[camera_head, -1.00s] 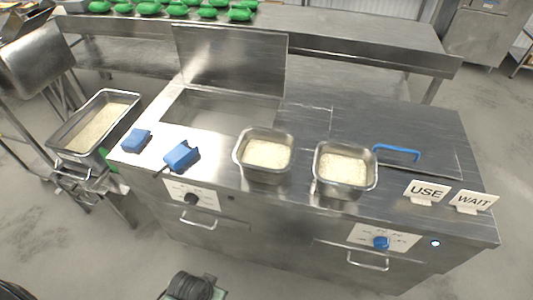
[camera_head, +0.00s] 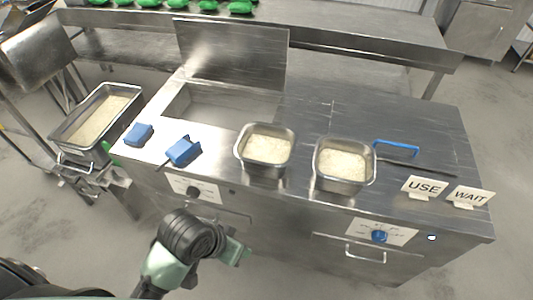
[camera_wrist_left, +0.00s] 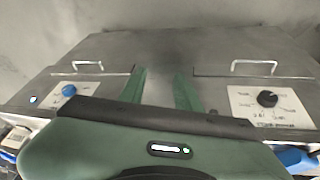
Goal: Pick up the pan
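Two small square metal pans filled with rice stand on the steel counter in the head view, a left pan (camera_head: 265,171) and a right pan (camera_head: 343,186). A larger metal pan (camera_head: 69,141) with rice sits on a stand left of the counter. My left gripper (camera_head: 240,252) is in front of the counter's front face, below and apart from the small pans. In the left wrist view my left gripper (camera_wrist_left: 162,82) has its two green fingers spread with nothing between them. My right gripper is not in view.
The steel counter (camera_head: 420,130) has an open well with a raised lid (camera_head: 232,55). Two blue objects (camera_head: 183,151) lie left of the pans. A blue handle (camera_head: 396,148) and the USE (camera_head: 424,188) and WAIT (camera_head: 470,196) signs are to the right. Handles and knobs protrude in front.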

